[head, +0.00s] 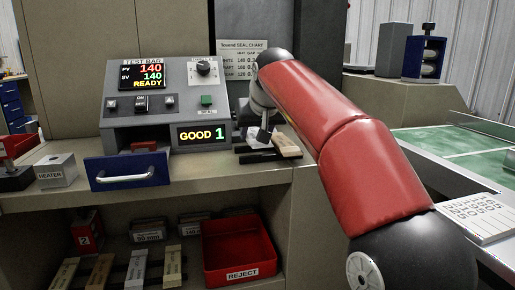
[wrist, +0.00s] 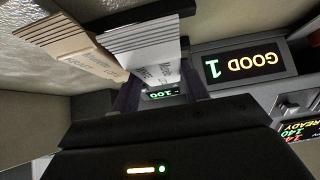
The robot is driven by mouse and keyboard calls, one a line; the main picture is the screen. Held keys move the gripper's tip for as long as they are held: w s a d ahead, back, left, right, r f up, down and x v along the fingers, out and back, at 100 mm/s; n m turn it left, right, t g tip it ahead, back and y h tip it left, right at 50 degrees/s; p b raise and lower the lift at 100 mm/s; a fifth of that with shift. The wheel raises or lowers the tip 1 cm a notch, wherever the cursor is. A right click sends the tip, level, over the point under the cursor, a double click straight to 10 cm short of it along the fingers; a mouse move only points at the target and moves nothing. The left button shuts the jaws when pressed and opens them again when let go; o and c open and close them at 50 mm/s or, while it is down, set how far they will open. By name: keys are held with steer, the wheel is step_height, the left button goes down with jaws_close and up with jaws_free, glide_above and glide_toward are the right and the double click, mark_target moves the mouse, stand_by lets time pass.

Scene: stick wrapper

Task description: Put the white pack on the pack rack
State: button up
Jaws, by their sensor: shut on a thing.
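The white pack (wrist: 150,48), with ridged edges and small print, sits between the fingers of my gripper (wrist: 157,88) in the wrist view. My gripper is shut on it. In the head view my gripper (head: 264,132) is low over the counter, right of the test machine, and the pack is hard to make out there. The black bars of the pack rack (head: 258,156) lie just below and beside the gripper. A tan pack (head: 287,145) lies at the rack's right; it also shows beside the white pack in the wrist view (wrist: 80,48). I cannot tell whether the white pack touches the rack.
The test machine (head: 155,105) reads "GOOD 1", with its blue drawer (head: 127,170) in front. A heater block (head: 56,170) stands at the left. A red reject bin (head: 240,247) and several labelled sticks are on the shelf below. A green-topped table (head: 450,145) is at the right.

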step_height(320, 180, down, 3)
steer(key=shift+r+b, duration=0.15)
steer(key=shift+b, duration=0.55)
steer(key=shift+r, duration=0.15)
steer(key=o, duration=1)
steer(key=shift+s+r, duration=0.1)
steer(key=shift+r, duration=0.05)
steer(key=p+v, duration=0.1)
steer(key=v, duration=0.6)
steer(key=shift+s, duration=0.1)
